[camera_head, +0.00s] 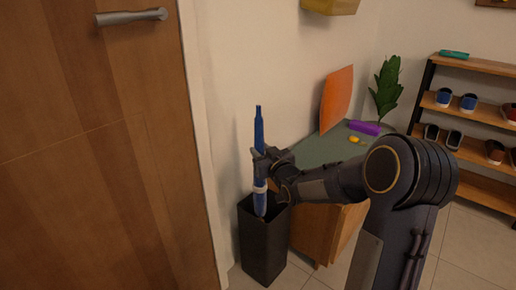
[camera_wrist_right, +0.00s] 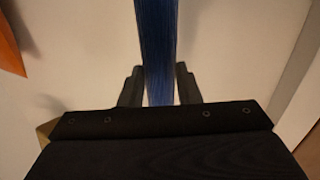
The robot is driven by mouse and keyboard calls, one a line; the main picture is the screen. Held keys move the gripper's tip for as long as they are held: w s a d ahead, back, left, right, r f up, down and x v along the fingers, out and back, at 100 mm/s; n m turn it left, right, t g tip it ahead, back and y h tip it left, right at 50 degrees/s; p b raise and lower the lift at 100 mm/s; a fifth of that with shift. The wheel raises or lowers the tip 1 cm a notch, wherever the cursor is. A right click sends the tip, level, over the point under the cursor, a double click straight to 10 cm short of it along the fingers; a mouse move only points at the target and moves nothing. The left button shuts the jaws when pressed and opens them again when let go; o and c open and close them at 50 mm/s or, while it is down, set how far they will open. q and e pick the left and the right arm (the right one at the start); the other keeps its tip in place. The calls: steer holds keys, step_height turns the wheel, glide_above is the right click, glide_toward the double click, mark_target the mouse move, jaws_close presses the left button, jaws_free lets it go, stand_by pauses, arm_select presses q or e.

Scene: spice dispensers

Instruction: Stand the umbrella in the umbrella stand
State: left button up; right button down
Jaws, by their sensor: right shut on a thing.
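The blue umbrella (camera_head: 259,133) is upright in the head view, with its lower end at the mouth of the black umbrella stand (camera_head: 262,245). Whether the tip is inside the stand or behind its rim is hard to tell. My right gripper (camera_head: 262,168) is shut on the umbrella around its middle, above the stand. In the right wrist view the umbrella (camera_wrist_right: 155,45) runs between the two fingers of my right gripper (camera_wrist_right: 160,88). The stand does not show there. My left gripper is not in view.
A wooden door (camera_head: 100,160) with a metal handle (camera_head: 132,16) is at the left. A green-topped cabinet (camera_head: 315,150) stands right of the stand, bearing an orange panel (camera_head: 337,98), a purple item (camera_head: 363,127) and a plant (camera_head: 386,88). A shoe rack (camera_head: 470,105) is at the far right.

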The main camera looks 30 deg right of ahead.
steer(key=shift+f, duration=1.8)
steer(key=c, duration=1)
jaws_free()
steer(key=shift+s, duration=0.1)
steer(key=s+a+y+p, duration=0.1)
steer(key=s+a+p, duration=0.1)
steer(key=s, duration=0.6)
steer(key=shift+a+r+n, duration=0.25)
steer(key=shift+n, duration=0.05)
